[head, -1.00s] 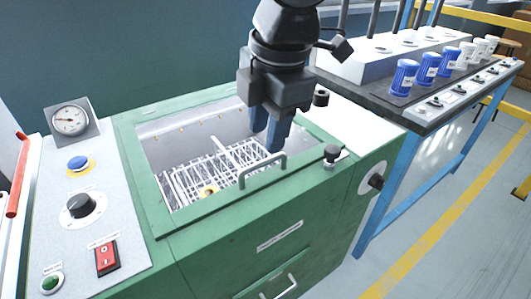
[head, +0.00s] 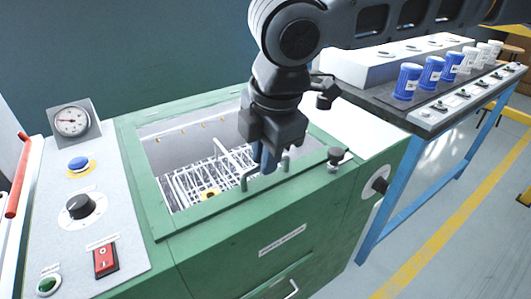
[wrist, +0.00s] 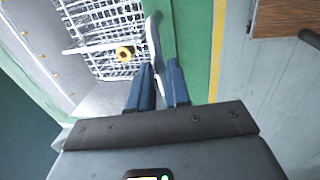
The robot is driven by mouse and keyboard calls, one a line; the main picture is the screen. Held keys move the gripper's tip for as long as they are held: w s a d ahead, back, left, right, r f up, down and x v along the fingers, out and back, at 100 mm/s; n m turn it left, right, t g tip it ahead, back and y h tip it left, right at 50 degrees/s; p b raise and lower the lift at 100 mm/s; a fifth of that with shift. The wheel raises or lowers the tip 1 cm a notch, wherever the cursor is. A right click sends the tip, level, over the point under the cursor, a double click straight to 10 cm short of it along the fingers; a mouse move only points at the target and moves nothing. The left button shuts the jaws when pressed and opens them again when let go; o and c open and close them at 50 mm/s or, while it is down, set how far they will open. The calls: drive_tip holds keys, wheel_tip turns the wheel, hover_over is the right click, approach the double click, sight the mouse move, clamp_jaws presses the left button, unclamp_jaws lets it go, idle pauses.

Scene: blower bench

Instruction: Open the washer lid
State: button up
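The green washer (head: 215,240) stands in front of me in the head view. Its top has a green-framed lid (head: 205,224) with a window-like area, through which a white wire basket (head: 195,185) shows; it looks closed. A grey bar handle (head: 285,161) is at the lid's front edge, partly hidden by my fingers. My gripper (head: 264,166) points down at this handle. In the wrist view my blue fingers (wrist: 160,75) are a little apart, with the end of the handle (wrist: 156,38) between their tips. I see no clear grip on it.
A control panel (head: 110,215) with gauge, knob and red switch lies left. A black-knobbed latch (head: 336,155) stands right of the handle. A blue-legged bench (head: 400,190) with blue and white cups is at the right.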

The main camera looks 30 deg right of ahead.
clamp_jaws()
drive_tip(key=shift+r, duration=0.1)
